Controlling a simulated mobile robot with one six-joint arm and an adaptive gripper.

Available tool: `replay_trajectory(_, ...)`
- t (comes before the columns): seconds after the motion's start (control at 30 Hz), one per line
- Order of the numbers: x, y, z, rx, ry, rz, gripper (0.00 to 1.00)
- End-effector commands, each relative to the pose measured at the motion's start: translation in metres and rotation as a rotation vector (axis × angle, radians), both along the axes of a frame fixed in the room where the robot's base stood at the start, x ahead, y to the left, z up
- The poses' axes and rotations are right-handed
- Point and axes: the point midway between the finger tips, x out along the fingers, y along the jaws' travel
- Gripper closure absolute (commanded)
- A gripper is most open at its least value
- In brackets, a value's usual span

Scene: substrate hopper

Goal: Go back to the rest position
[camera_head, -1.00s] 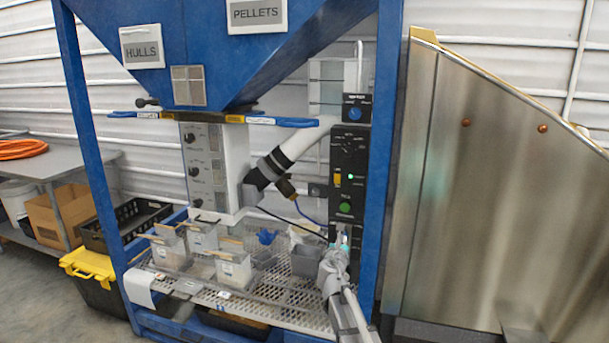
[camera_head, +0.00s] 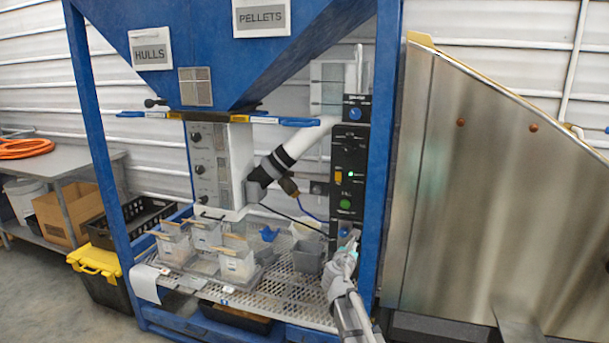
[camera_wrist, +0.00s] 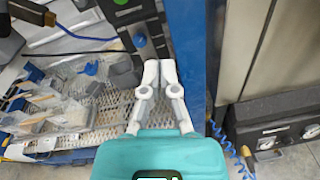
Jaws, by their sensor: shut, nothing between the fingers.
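My gripper (camera_head: 350,243) is in front of the right side of the blue hopper frame, near the lower end of the black control panel (camera_head: 348,165). In the wrist view my gripper (camera_wrist: 160,68) has its two pale fingers together at the tips, with nothing between them. Behind the fingertips lie the panel's lower part and the blue post (camera_wrist: 190,60). The fingers look clear of the panel, but the exact gap cannot be told.
A perforated metal shelf (camera_head: 290,290) carries several clear containers (camera_head: 237,264) and a grey cup (camera_head: 307,257). A large stainless panel (camera_head: 480,200) stands to the right. A black bin with a yellow lid (camera_head: 95,262) and a grey table (camera_head: 60,165) are at left.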

Motion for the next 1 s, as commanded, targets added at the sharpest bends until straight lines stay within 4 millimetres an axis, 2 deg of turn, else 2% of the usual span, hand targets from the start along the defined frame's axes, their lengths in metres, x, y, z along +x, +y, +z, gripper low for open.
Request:
replay_trajectory(0.27, -0.028, -0.031, -0.009, 0.296, -0.016, -0.155, 1.0)
replay_trajectory(0.43, -0.058, -0.053, -0.022, 0.583, -0.035, -0.325, 1.0)
replay_trajectory(0.6, -0.103, -0.073, -0.045, 0.951, -0.062, -0.584, 1.0)
replay_trajectory(0.7, -0.132, -0.077, -0.058, 1.148, -0.079, -0.75, 1.0)
replay_trajectory(0.87, -0.18, -0.075, -0.076, 1.429, -0.105, -1.044, 1.0)
replay_trajectory(1.0, -0.223, -0.064, -0.087, 1.627, -0.124, -1.326, 1.0)
